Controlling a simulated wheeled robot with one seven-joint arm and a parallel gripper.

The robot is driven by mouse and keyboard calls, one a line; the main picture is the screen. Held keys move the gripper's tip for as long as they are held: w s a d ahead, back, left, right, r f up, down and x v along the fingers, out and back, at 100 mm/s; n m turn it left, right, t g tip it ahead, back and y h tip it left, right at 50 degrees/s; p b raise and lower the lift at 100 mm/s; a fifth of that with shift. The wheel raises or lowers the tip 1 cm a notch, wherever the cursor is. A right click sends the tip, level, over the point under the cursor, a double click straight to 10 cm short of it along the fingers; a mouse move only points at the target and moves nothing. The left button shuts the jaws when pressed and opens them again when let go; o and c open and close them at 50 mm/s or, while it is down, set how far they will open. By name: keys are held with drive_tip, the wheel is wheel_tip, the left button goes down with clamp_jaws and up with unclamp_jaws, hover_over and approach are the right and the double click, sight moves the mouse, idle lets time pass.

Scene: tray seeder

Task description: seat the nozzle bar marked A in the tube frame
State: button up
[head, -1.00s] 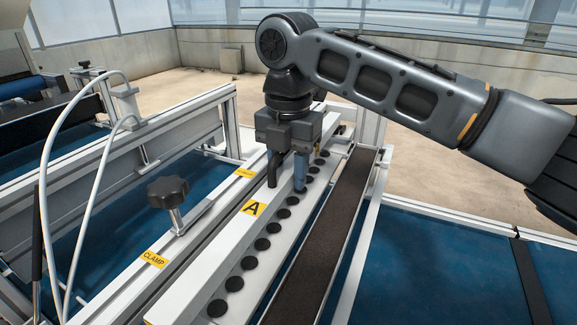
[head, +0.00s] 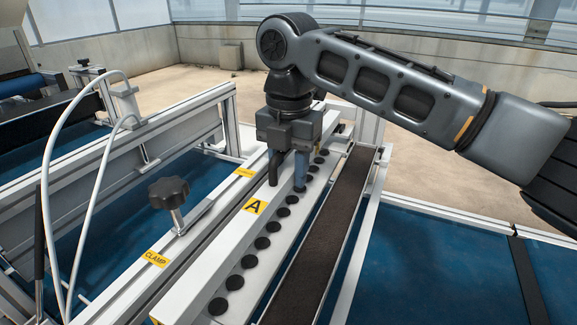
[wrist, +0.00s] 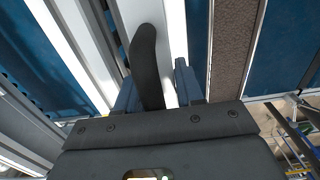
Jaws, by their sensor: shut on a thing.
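The nozzle bar (head: 202,275) is a long white bar with a yellow A label and a row of black round nozzles on its right side. It runs from the lower left toward the back. My gripper (head: 287,178) points down and is shut on the bar at its far part. In the wrist view my gripper's blue fingers (wrist: 155,90) stand on either side of a dark curved piece above the white bar (wrist: 172,30). The pale tube frame (head: 160,275) runs close along the bar's left side. I cannot tell whether the bar touches it.
A black clamp knob (head: 169,193) stands left of the bar, near yellow CLAMP labels (head: 156,259). A dark brown strip (head: 315,255) runs along the bar's right. White hoses (head: 47,170) arch at the left. Blue belt surface (head: 430,270) lies open at the right.

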drive_tip(key=shift+f, duration=0.1)
drive_tip(key=o, duration=1.1)
